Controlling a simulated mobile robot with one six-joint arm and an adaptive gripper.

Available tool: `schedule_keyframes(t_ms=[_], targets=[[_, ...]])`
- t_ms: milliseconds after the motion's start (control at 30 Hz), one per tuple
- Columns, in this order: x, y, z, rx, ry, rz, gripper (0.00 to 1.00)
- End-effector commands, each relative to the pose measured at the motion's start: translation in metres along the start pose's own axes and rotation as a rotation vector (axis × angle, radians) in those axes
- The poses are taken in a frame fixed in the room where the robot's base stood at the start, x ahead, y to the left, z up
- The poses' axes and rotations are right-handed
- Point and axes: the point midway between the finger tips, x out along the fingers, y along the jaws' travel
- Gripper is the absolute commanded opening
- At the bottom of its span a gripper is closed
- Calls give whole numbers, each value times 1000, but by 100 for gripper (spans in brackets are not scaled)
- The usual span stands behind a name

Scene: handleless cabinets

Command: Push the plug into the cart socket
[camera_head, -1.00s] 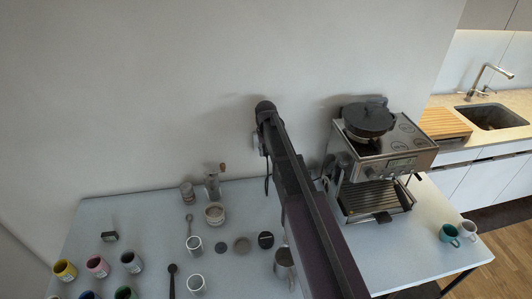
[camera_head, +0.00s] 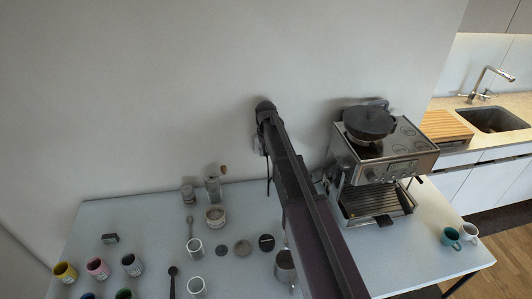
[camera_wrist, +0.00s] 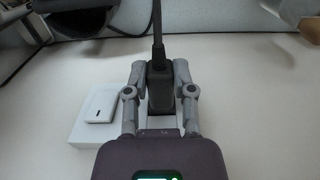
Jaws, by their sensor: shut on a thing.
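In the wrist view, the dark plug (camera_wrist: 159,88) sits between the two grey fingers of my gripper (camera_wrist: 158,68), which is shut on it. Its black cord (camera_wrist: 157,28) runs up from it. A white socket plate (camera_wrist: 79,132) with a rocker switch (camera_wrist: 96,104) lies just left of and behind the fingers. The plate's right part is hidden by my gripper and the plug. I cannot tell how deep the plug sits in the socket.
An espresso machine (camera_head: 387,165) with a black pan (camera_head: 368,122) on top stands right of my arm. Cups, jars and a metal pitcher (camera_head: 285,267) stand on the table (camera_head: 140,215) to the left and below. Two mugs (camera_head: 450,236) stand at the right edge.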

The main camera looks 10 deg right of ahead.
Motion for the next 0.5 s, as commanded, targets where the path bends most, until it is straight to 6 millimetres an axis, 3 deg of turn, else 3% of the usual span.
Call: schedule_keyframes(t_ms=[467,500], targets=[[0,0,-8,0,1,0,0],[0,0,-8,0,2,0,42]])
